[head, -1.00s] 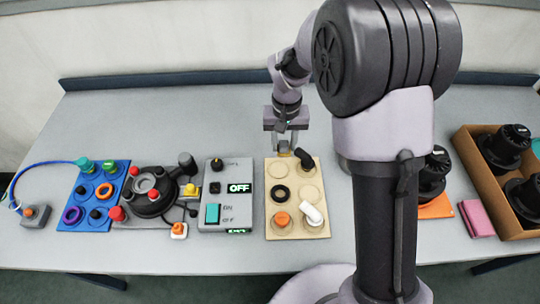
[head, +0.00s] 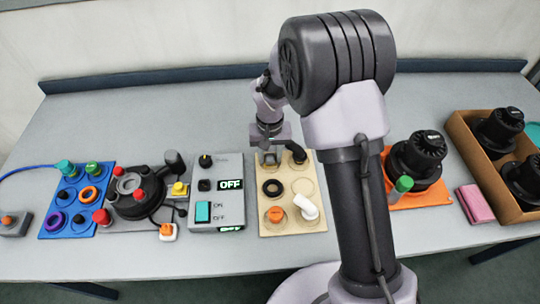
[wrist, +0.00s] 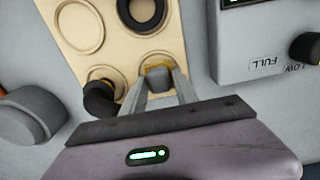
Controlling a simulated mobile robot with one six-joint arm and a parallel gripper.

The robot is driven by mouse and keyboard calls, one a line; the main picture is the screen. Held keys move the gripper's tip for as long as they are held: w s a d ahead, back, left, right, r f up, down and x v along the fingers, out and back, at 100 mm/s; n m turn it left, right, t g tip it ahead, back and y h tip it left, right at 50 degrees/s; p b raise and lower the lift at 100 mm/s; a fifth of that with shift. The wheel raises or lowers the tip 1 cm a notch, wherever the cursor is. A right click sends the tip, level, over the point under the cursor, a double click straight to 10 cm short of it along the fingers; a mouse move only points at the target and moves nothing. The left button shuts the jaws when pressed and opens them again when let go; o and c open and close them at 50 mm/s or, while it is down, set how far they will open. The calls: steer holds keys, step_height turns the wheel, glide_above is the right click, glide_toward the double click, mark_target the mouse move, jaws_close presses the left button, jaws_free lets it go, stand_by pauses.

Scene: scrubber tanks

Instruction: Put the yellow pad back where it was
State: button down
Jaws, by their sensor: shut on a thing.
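The yellow pad (wrist: 158,67) shows as a small yellow edge at my fingertips in the wrist view, mostly hidden behind a grey block. My gripper (wrist: 160,84) is shut on it. In the head view my gripper (head: 269,159) is low over the far-left corner of the beige board (head: 265,228), and the pad is hard to make out there. The board (wrist: 120,48) has round places in two columns. I cannot tell if the pad touches the board.
A black knob (head: 296,152) stands right of my gripper, close by. A black ring (head: 272,188), an orange-topped piece (head: 275,214) and a white handle (head: 307,207) sit on the board. A grey switch box (head: 214,178) stands to its left. The bench behind is clear.

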steer(key=shift+s+f+b, duration=0.3)
steer(key=shift+s+f, duration=0.1)
steer(key=shift+f, duration=0.15)
steer(key=c, duration=0.9)
jaws_free()
steer(key=shift+c, duration=0.2)
step_height(320, 180, up, 14)
steer(key=f+p, duration=0.1)
steer(key=p, duration=0.4)
step_height(320, 180, up, 8)
steer(key=m+t, duration=0.1)
glide_above(270, 155)
steer(key=s+d, duration=0.2)
steer(key=s, duration=0.1)
steer(key=s+d+r+m+t+y, duration=0.1)
steer(key=s+r, duration=0.4)
steer(key=s, duration=0.5)
steer(key=s+d+r+m+t+y, duration=0.1)
steer(key=s+r, duration=0.4)
steer(key=s, duration=0.5)
steer(key=d+m+t, duration=0.1)
steer(key=d+t, duration=0.1)
steer(key=shift+s+r+t, duration=0.2)
steer(key=shift+s+t, duration=0.2)
steer(key=shift+f, duration=0.1)
